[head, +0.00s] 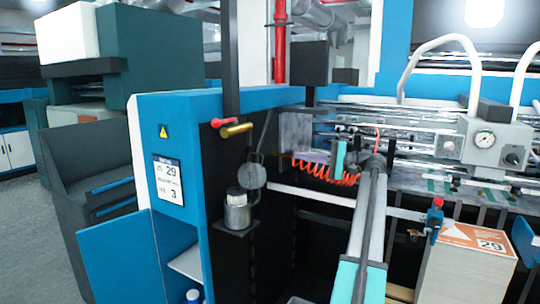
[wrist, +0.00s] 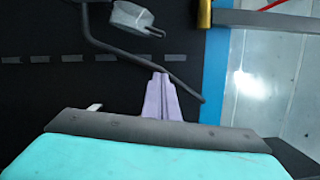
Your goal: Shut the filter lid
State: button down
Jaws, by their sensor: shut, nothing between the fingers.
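A grey metal filter pot (head: 237,215) stands on a small bracket on the machine's dark side panel in the head view. A round grey disc (head: 252,176), apparently the filter lid, stands tilted up beside and above the pot's top, so the lid looks open. A grey rounded piece with a small loop (wrist: 133,18) at the top of the wrist view looks like this lid. My gripper (head: 300,156) is to the right of the lid and apart from it. Its lilac fingers (wrist: 161,80) are shut and empty, in front of the black panel.
A bent dark rod (wrist: 140,55) crosses the wrist view close to my fingertips. A brass handle with a red end (head: 235,130) sits above the pot. An orange coiled hose (head: 325,172) hangs near my gripper. A blue door (head: 125,255) stands open at left.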

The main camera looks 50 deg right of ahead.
aim_at(253, 170)
jog(key=w+a+p, duration=0.5)
jog(key=w+a, duration=0.3)
jog(key=shift+w+a+r, duration=0.2)
jog(key=shift+a+r, duration=0.15)
jog(key=shift+r, duration=0.1)
dwell(0.4)
